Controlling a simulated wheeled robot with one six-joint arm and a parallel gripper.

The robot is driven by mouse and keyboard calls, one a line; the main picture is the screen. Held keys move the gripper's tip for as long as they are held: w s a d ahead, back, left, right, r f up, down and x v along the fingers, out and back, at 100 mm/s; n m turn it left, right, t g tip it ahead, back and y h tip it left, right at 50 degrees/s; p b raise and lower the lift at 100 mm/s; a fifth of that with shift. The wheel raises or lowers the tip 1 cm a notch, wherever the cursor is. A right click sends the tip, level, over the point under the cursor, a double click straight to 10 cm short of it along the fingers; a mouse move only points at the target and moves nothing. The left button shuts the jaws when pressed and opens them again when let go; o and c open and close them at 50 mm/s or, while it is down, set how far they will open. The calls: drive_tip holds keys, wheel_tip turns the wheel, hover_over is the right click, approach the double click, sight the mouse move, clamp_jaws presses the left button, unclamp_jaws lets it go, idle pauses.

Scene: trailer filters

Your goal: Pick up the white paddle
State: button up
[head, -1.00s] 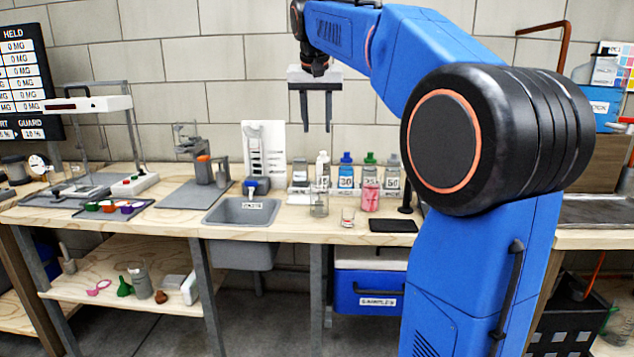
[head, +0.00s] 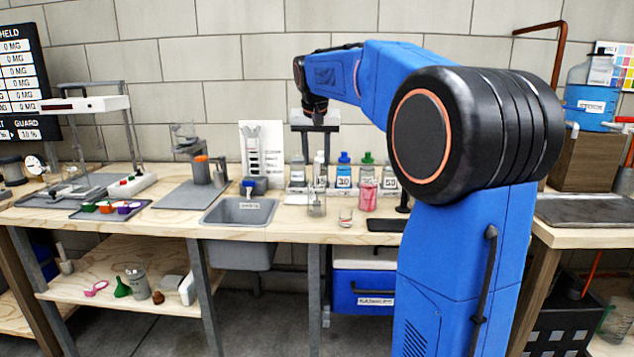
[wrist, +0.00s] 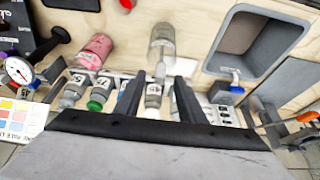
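A small flat white piece (head: 297,199), which looks like the white paddle, lies on the bench just right of the grey sink. A pale patch (wrist: 183,67) beside the glass beaker in the wrist view may be the same piece; it is blurred. My gripper (head: 316,160) hangs above the back of the bench, fingers down, in front of the bottle row. In the wrist view my gripper (wrist: 160,78) has its two dark fingers apart with nothing held between them. The bottles and beaker show beyond the fingers.
The grey sink (head: 240,212) is left of the white piece. A clear beaker (head: 317,204), a pink bottle (head: 367,197) and several capped bottles crowd the bench on the right. A dark pad (head: 386,225) lies near the front edge.

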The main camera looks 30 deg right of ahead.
drive_tip(key=shift+x, duration=1.5)
drive_tip(key=shift+r, duration=0.1)
clamp_jaws()
